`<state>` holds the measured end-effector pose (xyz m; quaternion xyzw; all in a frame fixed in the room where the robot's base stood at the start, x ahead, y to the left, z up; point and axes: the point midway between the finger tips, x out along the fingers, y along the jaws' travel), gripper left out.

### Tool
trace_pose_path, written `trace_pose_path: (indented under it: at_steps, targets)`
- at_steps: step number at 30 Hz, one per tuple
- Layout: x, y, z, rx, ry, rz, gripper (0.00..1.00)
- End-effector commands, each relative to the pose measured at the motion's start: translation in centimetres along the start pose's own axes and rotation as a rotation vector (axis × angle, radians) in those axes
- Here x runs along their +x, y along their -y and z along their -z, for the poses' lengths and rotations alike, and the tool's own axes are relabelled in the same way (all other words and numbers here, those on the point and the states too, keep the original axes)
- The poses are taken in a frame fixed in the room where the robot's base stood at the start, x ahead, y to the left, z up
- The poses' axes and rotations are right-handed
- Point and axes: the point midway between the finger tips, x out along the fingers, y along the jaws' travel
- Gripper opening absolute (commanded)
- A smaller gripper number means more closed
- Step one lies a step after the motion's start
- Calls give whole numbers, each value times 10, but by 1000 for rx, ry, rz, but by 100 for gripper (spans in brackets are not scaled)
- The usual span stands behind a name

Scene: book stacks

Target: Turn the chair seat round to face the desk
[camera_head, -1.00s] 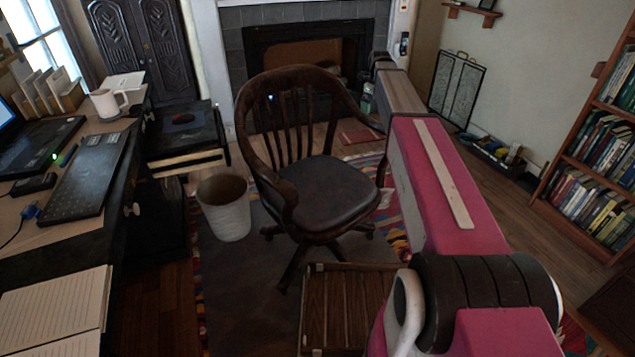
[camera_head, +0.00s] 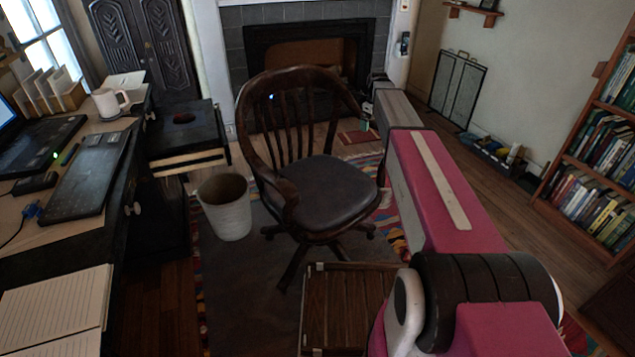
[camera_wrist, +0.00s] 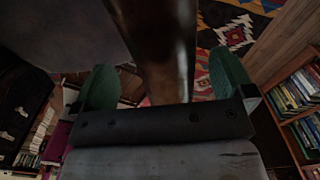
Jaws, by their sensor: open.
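The chair (camera_head: 318,188) is dark wood with a slatted curved back and a dark padded seat. In the head view its back is at the far left and its seat opens toward the lower right. The desk (camera_head: 118,228) runs along the left side. My gripper is mostly behind my own pink arm in the head view; a green fingertip shows by the chair's right arm. In the wrist view my gripper (camera_wrist: 164,82) is open, its green fingers on either side of a brown wooden chair part (camera_wrist: 160,45). I cannot tell whether they touch it.
A white wastebasket (camera_head: 226,210) stands between desk and chair. A slatted wooden crate (camera_head: 345,310) is in front of the chair. A bookcase (camera_head: 590,160) stands at the right, and a fireplace (camera_head: 305,60) is behind. A patterned rug lies underneath.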

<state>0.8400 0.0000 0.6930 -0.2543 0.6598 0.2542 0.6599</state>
Motion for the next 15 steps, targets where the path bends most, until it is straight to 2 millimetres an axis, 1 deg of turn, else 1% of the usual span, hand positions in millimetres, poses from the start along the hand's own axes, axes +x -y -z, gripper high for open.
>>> trace_pose_path:
  at_steps: [2, 3, 5, 6, 8, 9, 15]
  targets:
    - [0, 0, 0, 0, 0, 0, 100]
    - [0, 0, 0, 0, 0, 0, 94]
    - [0, 0, 0, 0, 0, 0, 74]
    - [0, 0, 0, 0, 0, 0, 61]
    - [0, 0, 0, 0, 0, 0, 41]
    - [0, 0, 0, 0, 0, 0, 29]
    - [0, -1, 3, 8, 0, 0, 29]
